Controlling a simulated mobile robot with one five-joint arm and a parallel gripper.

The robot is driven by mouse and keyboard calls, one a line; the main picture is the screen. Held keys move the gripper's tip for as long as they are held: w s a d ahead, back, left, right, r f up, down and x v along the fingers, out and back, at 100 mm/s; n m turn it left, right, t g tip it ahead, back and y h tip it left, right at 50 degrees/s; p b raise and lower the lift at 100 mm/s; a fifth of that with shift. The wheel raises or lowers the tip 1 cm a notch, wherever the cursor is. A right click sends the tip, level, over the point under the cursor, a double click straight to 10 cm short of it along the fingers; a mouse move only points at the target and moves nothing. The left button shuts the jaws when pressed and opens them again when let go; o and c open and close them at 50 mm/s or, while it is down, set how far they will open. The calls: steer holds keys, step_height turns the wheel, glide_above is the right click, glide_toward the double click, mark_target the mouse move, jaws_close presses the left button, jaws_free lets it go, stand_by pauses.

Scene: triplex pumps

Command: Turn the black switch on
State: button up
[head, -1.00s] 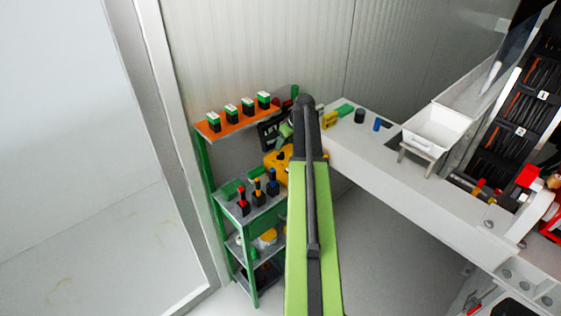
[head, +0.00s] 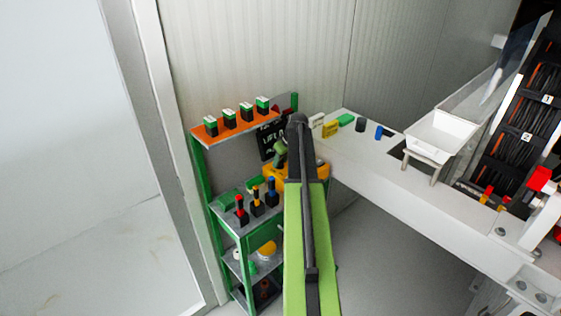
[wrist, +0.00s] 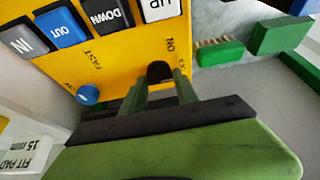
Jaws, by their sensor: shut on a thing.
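The yellow control box (head: 320,170) sits by the green shelf in the head view, partly hidden by my arm. In the wrist view the yellow box (wrist: 130,62) fills the upper middle. The black switch (wrist: 160,70) is a small dark knob on its lower part, near lettering that reads "NO" as seen. My gripper (wrist: 160,85) has its two green fingers on either side of the switch and is shut on it. In the head view my gripper (head: 280,150) is small and its fingertips are not clear. A blue knob (wrist: 88,95) is left of the fingers.
Black, blue and white buttons, including the blue OUT button (wrist: 61,27), line the box's top in the wrist view.

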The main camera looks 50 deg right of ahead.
jaws_close()
steer(key=n, duration=0.2)
steer(key=n+y, duration=0.1)
steer(key=n, duration=0.1)
steer(key=n+y, duration=0.1)
steer(key=shift+w+d+n+g, duration=0.1)
steer(key=shift+d+n+g, duration=0.2)
steer(key=shift+n, duration=0.1)
steer(key=n+y, duration=0.1)
steer(key=n, duration=0.2)
steer(key=n+g+y, duration=0.1)
steer(key=n, duration=0.1)
steer(key=shift+n, duration=0.4)
steer(key=shift+n+g, duration=0.3)
steer(key=o, duration=1.1)
jaws_free()
steer(key=shift+c, duration=0.2)
